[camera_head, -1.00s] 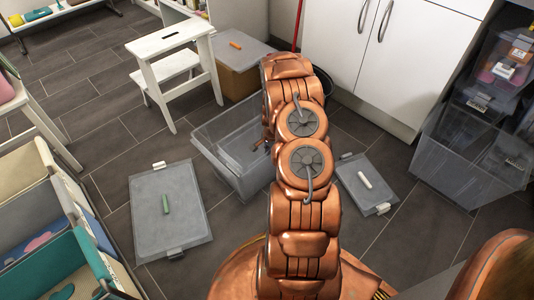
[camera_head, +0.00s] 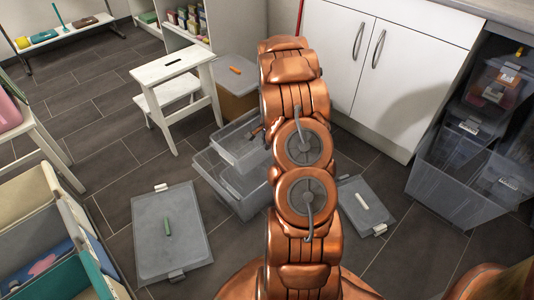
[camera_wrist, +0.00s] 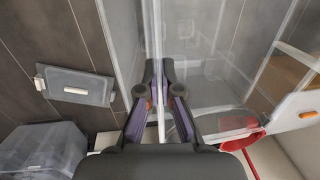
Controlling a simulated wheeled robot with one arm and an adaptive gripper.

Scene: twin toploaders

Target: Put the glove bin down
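A small clear bin (camera_head: 236,140), apparently the glove bin, is at the left of my arm, over a larger clear bin (camera_head: 233,185) on the floor. I cannot tell whether the two touch. No gloves can be made out. My gripper (camera_wrist: 161,98) has its fingers closed on either side of a thin clear bin wall (camera_wrist: 158,30) in the wrist view. In the head view my arm hides the gripper and part of both bins.
A grey lid with a green marker (camera_head: 166,240) lies left and one with a white marker (camera_head: 362,205) lies right. A white step stool (camera_head: 175,85) stands behind. Clear bins (camera_head: 450,185) stand under the counter at right. Floor at front left is partly clear.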

